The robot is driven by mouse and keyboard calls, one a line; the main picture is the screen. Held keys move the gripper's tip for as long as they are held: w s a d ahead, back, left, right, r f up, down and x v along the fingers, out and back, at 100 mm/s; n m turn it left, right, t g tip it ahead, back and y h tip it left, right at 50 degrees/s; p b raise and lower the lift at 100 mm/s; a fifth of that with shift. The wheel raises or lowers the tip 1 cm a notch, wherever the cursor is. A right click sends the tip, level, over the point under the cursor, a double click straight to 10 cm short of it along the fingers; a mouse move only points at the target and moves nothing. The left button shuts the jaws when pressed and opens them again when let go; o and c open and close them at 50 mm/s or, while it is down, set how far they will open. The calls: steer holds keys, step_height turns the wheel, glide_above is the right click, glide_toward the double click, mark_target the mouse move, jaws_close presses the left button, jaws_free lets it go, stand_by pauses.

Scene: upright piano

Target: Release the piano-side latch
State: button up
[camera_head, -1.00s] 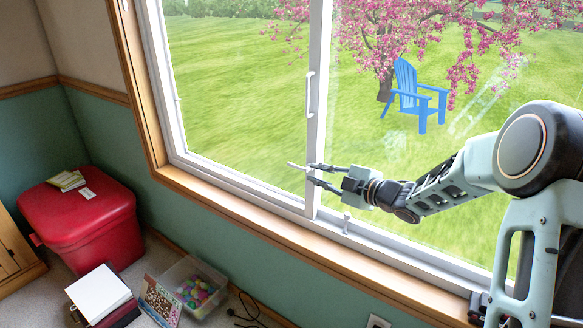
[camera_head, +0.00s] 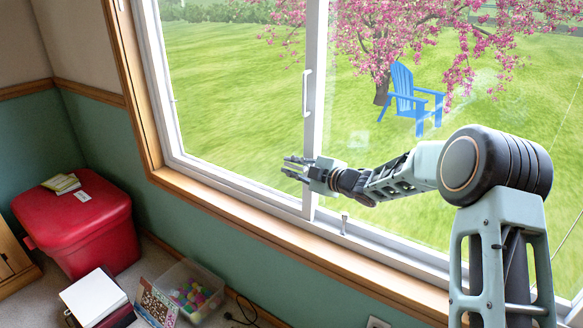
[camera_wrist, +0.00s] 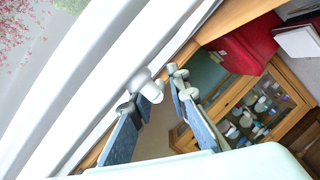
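A white latch knob (camera_wrist: 148,86) stands out from the white window frame in the wrist view. It is at the fingertips of my gripper (camera_wrist: 161,93), nearer the left finger, and overlaps that fingertip in the picture. I cannot tell whether they touch. The two fingers are apart, with a gap between them. In the head view my gripper (camera_head: 287,167) points left along the window, in front of the lower sash by the middle post. The latch knob at its fingertips is hidden or too small to tell there. Another small white upright latch (camera_head: 344,222) stands on the lower frame, right of my gripper.
The window has a vertical handle (camera_head: 307,92) on its middle post (camera_head: 314,120) and a wooden sill (camera_head: 235,218) below. A red bin (camera_head: 76,232), a clear box of coloured balls (camera_head: 190,290) and books (camera_head: 94,297) stand on the floor. A glass-fronted cabinet (camera_wrist: 252,108) shows in the wrist view.

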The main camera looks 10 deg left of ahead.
jaws_close()
steer(key=shift+f, duration=0.15)
steer(key=shift+b, duration=0.85)
steer(key=shift+y, duration=0.3)
steer(key=shift+o, duration=0.4)
jaws_free()
steer(key=shift+r, duration=0.25)
